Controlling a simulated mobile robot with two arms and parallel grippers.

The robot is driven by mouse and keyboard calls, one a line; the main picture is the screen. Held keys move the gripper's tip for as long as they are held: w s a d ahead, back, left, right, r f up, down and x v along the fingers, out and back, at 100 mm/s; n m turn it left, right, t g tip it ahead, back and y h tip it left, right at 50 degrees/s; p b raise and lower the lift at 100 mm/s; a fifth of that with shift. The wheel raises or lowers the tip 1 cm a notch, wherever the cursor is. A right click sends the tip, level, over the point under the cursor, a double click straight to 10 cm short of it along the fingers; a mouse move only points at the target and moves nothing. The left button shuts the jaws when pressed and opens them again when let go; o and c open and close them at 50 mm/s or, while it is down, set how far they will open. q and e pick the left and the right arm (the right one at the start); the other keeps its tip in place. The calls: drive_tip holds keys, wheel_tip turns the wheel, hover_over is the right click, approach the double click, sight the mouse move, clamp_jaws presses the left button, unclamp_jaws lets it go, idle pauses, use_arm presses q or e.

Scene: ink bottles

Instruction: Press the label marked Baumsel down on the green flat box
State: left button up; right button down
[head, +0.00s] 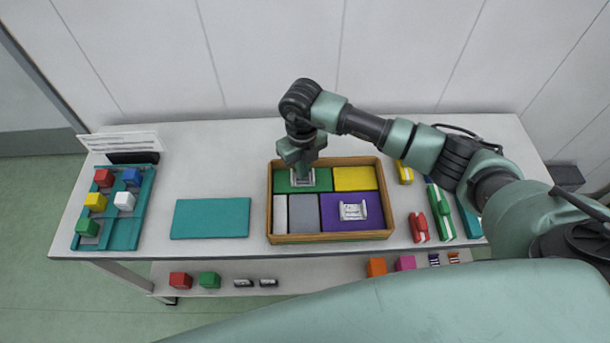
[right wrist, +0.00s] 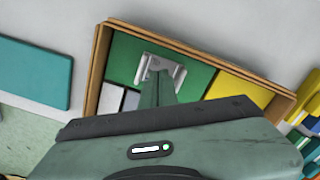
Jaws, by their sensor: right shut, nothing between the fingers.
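The green flat box (head: 283,182) lies in the back left of a wooden tray (head: 330,239). It also shows in the right wrist view (right wrist: 123,59). A pale grey label (head: 311,179) lies on it, with raised edges; its print is not legible. In the right wrist view the label (right wrist: 178,74) is partly hidden by my fingers. My right gripper (head: 303,172) points down over the label, shut and empty. In the right wrist view its closed fingertips (right wrist: 158,77) meet the label's middle; I cannot tell if they touch. My left gripper is out of view.
A yellow box (head: 355,179), a purple box (head: 336,221) with another pale label (head: 353,211), and grey and white boxes share the tray. A teal flat box (head: 210,218) lies left. A teal rack (head: 122,236) holds coloured bottles. Red and green items lie right.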

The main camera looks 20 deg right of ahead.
drive_tip(key=shift+f+b, duration=0.75)
drive_tip(key=shift+f, duration=0.15)
idle(0.3)
idle(0.4)
drive_tip(key=shift+r+p, duration=2.35)
drive_tip(key=shift+r, duration=1.25)
drive_tip(key=shift+f, duration=0.1)
